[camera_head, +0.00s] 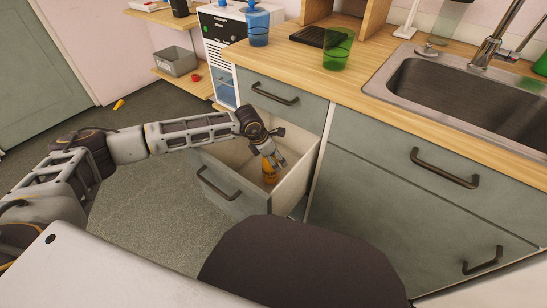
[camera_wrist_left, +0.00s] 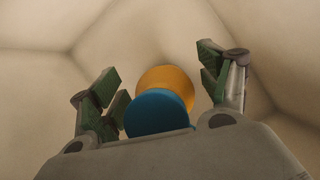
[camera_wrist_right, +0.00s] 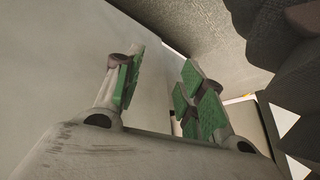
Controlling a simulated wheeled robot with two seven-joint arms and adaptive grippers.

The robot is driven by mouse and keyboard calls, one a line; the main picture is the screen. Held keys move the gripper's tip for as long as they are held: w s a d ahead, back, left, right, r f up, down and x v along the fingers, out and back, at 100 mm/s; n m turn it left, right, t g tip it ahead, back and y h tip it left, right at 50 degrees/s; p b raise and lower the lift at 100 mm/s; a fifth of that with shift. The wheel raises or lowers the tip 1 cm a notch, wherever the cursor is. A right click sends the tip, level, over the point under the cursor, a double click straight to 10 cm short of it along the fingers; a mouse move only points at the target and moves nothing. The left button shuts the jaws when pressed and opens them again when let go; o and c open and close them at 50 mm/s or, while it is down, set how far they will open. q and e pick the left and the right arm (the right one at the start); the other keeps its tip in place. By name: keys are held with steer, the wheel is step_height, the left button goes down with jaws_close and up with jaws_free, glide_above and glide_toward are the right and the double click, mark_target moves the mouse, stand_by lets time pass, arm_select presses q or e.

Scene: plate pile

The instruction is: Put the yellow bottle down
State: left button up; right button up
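The yellow bottle (camera_head: 269,174) is inside the open drawer (camera_head: 232,205), partly hidden by my left gripper in the head view. In the left wrist view the bottle (camera_wrist_left: 167,78) shows its yellow body and blue round top (camera_wrist_left: 157,113) between the fingers. My left gripper (camera_head: 275,160) is open just above the bottle, its fingers apart on either side, with a gap showing on the right side. The bottle appears to stand on the drawer floor. My right gripper (camera_wrist_right: 157,92) is open and empty beside a pale surface; it is not in the head view.
The sink (camera_head: 460,85) is at right. Closed drawers (camera_head: 425,185) flank the open one. A grey bin (camera_head: 175,63) is on a shelf; a small yellow item (camera_head: 118,104) lies on the floor.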

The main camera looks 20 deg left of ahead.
stand_by(0.3)
arm_select(q)
steer(key=shift+s+a+r, duration=0.1)
steer(key=shift+r, duration=0.4)
steer(key=p+v, duration=0.3)
steer(key=v, duration=0.8)
steer(key=shift+p, duration=0.35)
arm_select(e)
step_height(320, 180, up, 8)
steer(key=d+g+h, duration=0.1)
steer(key=shift+s+d+f+n+g, duration=0.25)
steer(key=shift+d+n+g, duration=0.05)
steer(key=shift+n, duration=0.1)
